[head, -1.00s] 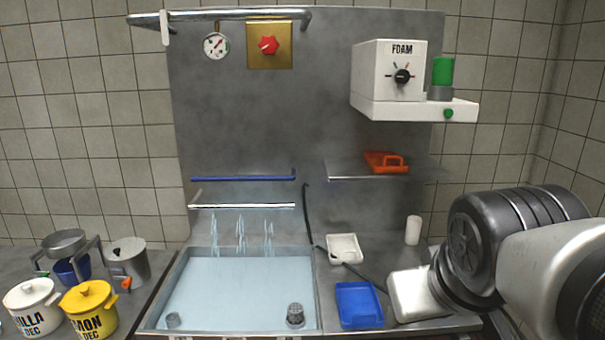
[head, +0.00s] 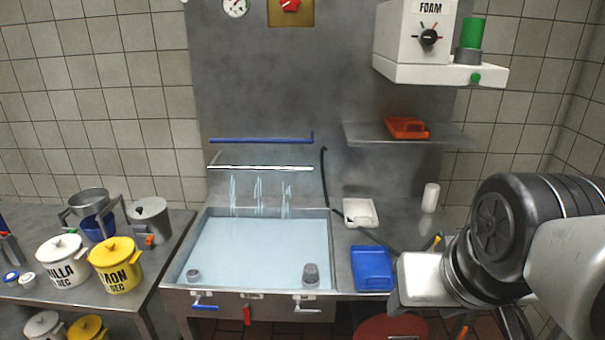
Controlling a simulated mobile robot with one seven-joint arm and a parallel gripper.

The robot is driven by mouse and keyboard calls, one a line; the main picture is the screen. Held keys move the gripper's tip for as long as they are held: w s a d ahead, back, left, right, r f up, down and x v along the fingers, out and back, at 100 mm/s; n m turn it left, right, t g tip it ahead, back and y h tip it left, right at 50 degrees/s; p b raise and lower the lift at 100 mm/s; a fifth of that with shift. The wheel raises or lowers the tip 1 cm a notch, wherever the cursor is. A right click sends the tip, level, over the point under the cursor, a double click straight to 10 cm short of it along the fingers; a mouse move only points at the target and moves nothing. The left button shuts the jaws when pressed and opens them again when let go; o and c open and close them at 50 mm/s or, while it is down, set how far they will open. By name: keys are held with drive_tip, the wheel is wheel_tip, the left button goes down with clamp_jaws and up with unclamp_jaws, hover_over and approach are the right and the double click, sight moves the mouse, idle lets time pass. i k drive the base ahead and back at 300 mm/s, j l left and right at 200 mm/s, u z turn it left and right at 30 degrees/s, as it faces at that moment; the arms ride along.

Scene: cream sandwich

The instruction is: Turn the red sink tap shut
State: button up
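A red lever (head: 247,315) hangs straight down on the front panel below the sink (head: 262,250), between a blue-handled lever (head: 204,304) on the left and a white-handled lever (head: 306,308) on the right. Thin streams of water (head: 258,192) fall from a white pipe (head: 262,168) into the sink, which holds pale blue water. My gripper (head: 420,280) is at the right, over the counter and well right of the red lever. Its white block-shaped end shows, but its fingers cannot be made out.
A blue tray (head: 372,268) and a white dish (head: 360,212) lie on the counter right of the sink. A red knob (head: 290,5) sits on a brass plate high on the wall. White and yellow pots (head: 116,265) stand at left. A red round top (head: 392,328) is below.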

sight(245, 309)
drive_tip(key=u, duration=1.05)
drive_tip(key=i, duration=0.25)
drive_tip(key=i+l+z, duration=0.3)
